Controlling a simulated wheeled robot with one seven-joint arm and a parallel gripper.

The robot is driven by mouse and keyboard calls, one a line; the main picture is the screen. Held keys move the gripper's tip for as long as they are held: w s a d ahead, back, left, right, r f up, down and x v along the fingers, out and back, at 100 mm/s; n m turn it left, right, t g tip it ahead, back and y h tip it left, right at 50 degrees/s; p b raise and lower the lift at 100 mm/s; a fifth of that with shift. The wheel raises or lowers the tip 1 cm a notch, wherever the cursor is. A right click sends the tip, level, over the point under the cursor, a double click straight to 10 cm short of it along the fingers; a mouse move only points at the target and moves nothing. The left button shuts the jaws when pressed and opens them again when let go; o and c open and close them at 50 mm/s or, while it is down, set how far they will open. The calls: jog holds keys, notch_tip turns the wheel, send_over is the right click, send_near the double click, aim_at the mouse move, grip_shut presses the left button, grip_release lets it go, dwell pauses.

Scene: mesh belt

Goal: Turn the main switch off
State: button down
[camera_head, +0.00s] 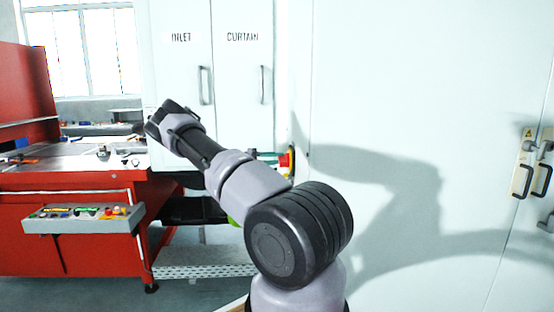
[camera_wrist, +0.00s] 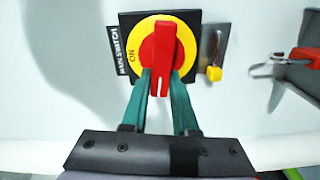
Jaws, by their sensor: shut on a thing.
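The main switch (camera_wrist: 187,52) fills the upper middle of the wrist view: a black plate, a yellow dial and a red handle (camera_wrist: 162,48). The handle stands upright in that picture, its white mark at the lower end; the word ON is on the dial's left side, a quarter turn from the mark. My gripper (camera_wrist: 161,78) is shut on the red handle, one green finger on each side. In the head view the switch (camera_head: 291,160) shows small on the cabinet's side edge, with the fingers (camera_head: 268,154) reaching it from the left, partly behind my arm.
A small yellow-tipped metal part (camera_wrist: 214,72) sits right beside the switch, and a grey bracket (camera_wrist: 297,68) stands further right. Cabinet doors (camera_head: 235,75) marked INLET and CURTAIN rise behind my arm. A red bench (camera_head: 80,240) with a button panel (camera_head: 85,217) stands left.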

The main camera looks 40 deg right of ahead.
jog(key=shift+f+n, duration=0.2)
jog(key=shift+n, duration=0.7)
jog(key=c, duration=0.7)
grip_release()
jog(key=v, duration=1)
jog(key=shift+w+a, duration=0.2)
jog(key=shift+a, duration=0.15)
